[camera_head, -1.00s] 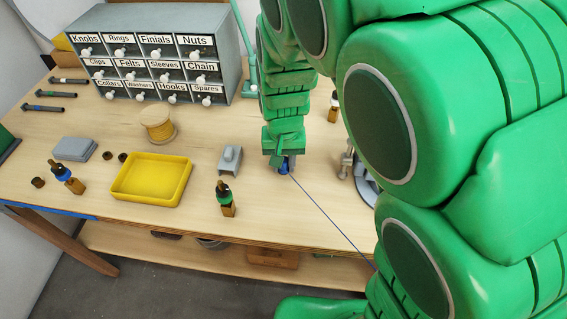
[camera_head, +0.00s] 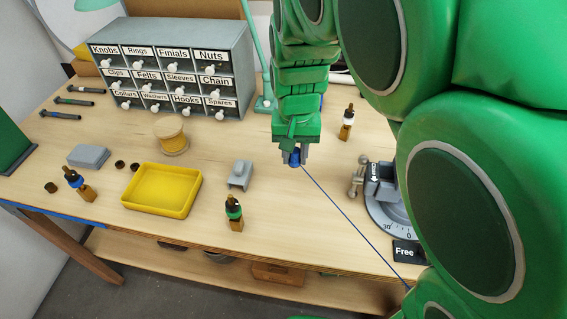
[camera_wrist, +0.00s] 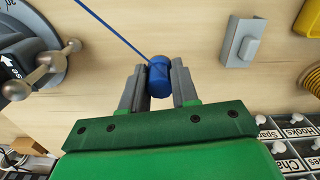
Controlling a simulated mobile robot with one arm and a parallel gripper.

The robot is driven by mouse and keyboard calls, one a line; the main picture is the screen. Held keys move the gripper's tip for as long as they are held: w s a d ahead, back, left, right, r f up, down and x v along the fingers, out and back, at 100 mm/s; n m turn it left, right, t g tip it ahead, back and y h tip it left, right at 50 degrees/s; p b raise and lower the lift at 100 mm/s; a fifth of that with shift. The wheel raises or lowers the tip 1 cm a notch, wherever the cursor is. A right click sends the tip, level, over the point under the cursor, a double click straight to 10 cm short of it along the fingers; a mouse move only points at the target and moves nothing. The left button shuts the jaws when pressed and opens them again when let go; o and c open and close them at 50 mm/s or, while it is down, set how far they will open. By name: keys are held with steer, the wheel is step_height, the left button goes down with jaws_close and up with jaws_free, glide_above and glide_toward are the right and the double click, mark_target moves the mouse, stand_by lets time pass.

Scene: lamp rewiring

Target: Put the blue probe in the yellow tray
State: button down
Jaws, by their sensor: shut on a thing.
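The blue probe (camera_head: 295,157) is between the fingers of my gripper (camera_head: 294,160), with a thin blue cord running from it down to the right. In the wrist view the probe (camera_wrist: 159,76) sits between the two grey fingertips of my gripper (camera_wrist: 159,82), which are shut on it. The yellow tray (camera_head: 146,208) lies on the bench to the left of my gripper, and it looks empty. In the wrist view only a corner of the tray (camera_wrist: 310,20) shows at the top right.
A grey switch block (camera_head: 240,174) and a green-banded dropper bottle (camera_head: 234,213) stand between the tray and my gripper. A wooden spool (camera_head: 171,137) is behind the tray. A vise-like device with a dial (camera_head: 382,190) stands at right. A labelled drawer cabinet (camera_head: 180,60) is at the back.

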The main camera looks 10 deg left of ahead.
steer(key=shift+r, duration=0.45)
steer(key=s+a+r+n, duration=0.1)
steer(key=s+a+r, duration=0.1)
steer(key=s+a, duration=0.7)
steer(key=s+a+r, duration=0.2)
steer(key=s+a, duration=0.5)
steer(key=a, duration=0.4)
glide_above(165, 192)
steer(key=d, duration=0.1)
steer(key=f, duration=0.9)
steer(key=shift+s, duration=0.4)
steer(key=shift+w+a+f, duration=0.35)
steer(key=shift+a+f, duration=0.2)
steer(key=shift+f, duration=1.65)
steer(key=shift+f, duration=0.1)
